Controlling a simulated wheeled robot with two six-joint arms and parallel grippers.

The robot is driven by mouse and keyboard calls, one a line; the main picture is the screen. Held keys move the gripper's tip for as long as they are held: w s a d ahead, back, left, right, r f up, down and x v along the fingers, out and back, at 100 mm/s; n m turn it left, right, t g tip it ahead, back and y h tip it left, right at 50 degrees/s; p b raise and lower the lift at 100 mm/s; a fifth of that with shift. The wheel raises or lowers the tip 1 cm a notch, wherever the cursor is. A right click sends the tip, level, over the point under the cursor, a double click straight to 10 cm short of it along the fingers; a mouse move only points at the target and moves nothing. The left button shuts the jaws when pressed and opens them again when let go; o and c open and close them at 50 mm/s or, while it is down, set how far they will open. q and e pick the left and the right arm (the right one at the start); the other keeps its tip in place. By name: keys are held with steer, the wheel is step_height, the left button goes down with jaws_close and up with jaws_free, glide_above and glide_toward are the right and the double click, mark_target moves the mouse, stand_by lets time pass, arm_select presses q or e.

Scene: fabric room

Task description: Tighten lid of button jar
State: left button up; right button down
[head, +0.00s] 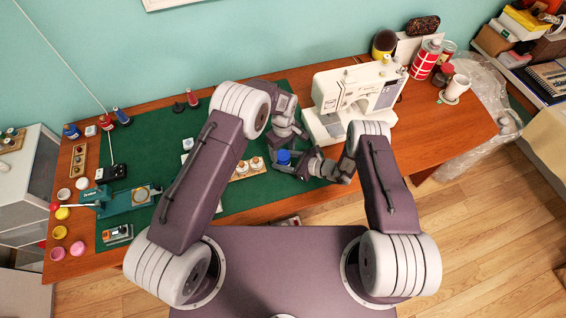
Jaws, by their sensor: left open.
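A blue lid (284,156) shows on the green mat, left of the white sewing machine's base; the jar body under it is mostly hidden. My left gripper (288,137) is open and sits just behind and above the blue lid, apart from it as far as I can see. My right gripper (303,164) reaches in from the right, low beside the jar, with dark fingers around or against the jar's lower part. I cannot tell whether those fingers are closed on it.
The white sewing machine (342,98) stands close behind my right arm. A wooden holder with small white pots (256,163) lies just left of the jar. The green mat (150,145) has free room further left. A teal device (125,200) stands near the front left.

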arm_select(q)
steer(key=shift+f, duration=0.4)
jaws_close()
steer(key=m, duration=1.9)
steer(key=shift+m, duration=0.3)
steer(key=m, duration=0.7)
steer(key=shift+f, duration=0.1)
steer(key=shift+o, duration=0.3)
jaws_free()
